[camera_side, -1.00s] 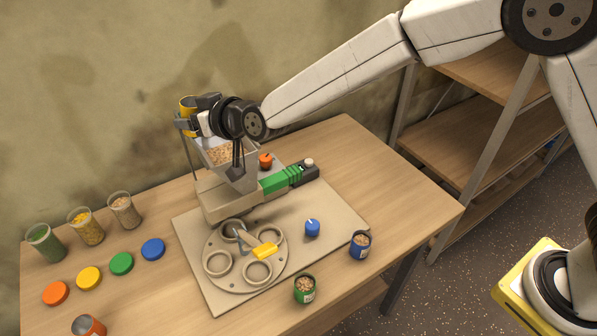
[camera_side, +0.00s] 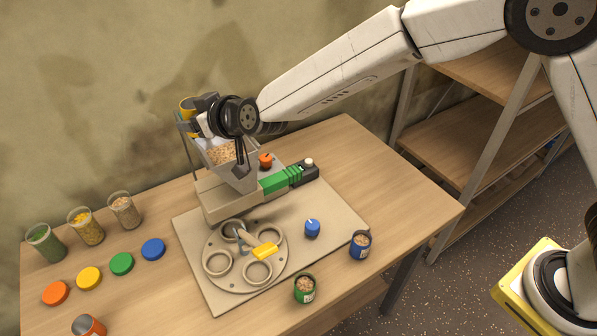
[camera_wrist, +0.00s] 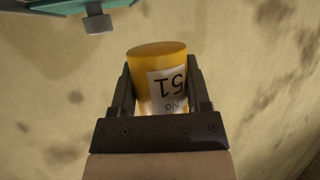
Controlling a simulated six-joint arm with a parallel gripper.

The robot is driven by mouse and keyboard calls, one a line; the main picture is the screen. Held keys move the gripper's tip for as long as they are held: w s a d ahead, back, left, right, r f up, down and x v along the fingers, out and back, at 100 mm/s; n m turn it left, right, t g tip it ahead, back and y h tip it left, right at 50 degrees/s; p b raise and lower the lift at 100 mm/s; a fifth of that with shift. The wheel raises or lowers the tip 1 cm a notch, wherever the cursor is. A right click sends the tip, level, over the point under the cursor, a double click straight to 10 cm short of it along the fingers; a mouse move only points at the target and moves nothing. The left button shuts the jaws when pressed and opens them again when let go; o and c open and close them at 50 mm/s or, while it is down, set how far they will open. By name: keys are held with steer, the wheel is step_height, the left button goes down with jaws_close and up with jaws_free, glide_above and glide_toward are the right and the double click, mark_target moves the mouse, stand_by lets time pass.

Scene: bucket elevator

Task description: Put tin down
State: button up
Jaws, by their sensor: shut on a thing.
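The yellow tin (camera_wrist: 158,75) with a white label reading "NO 51" is between the jaws of my gripper (camera_wrist: 160,95) in the wrist view. My gripper is shut on it. In the side view the tin (camera_side: 187,103) is partly hidden behind my gripper (camera_side: 194,115), at the upper left of the machine. My gripper is above the clear hopper (camera_side: 222,153), which holds tan pellets. The tin's opening cannot be seen clearly.
A blue tin (camera_side: 360,245), a green tin (camera_side: 304,289) and an orange tin (camera_side: 88,326) stand on the table. Glass jars (camera_side: 86,226) and coloured lids (camera_side: 121,263) are at the left.

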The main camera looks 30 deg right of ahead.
steer(key=s+d+m+h, duration=0.3)
steer(key=s+d, duration=0.1)
steer(key=d, duration=0.7)
steer(key=s+d+r+m+h, duration=0.1)
steer(key=s+d+m+h, duration=0.15)
steer(key=d, duration=0.95)
steer(key=s+d+m+h, duration=0.2)
steer(key=s+d+h, duration=0.25)
steer(key=d, duration=0.65)
steer(key=s+a+f+n+y, duration=0.3)
steer(key=s+a+f+y, duration=0.2)
steer(key=a+f, duration=0.3)
steer(key=s+a+f+n+y, duration=0.4)
steer(key=s+a+f, duration=0.4)
steer(key=f, duration=0.6)
steer(key=shift+a+f+y, duration=0.4)
steer(key=shift+a+y, duration=0.1)
steer(key=shift+a, duration=0.05)
steer(key=shift+n, duration=0.25)
steer(key=shift+f, duration=2.9)
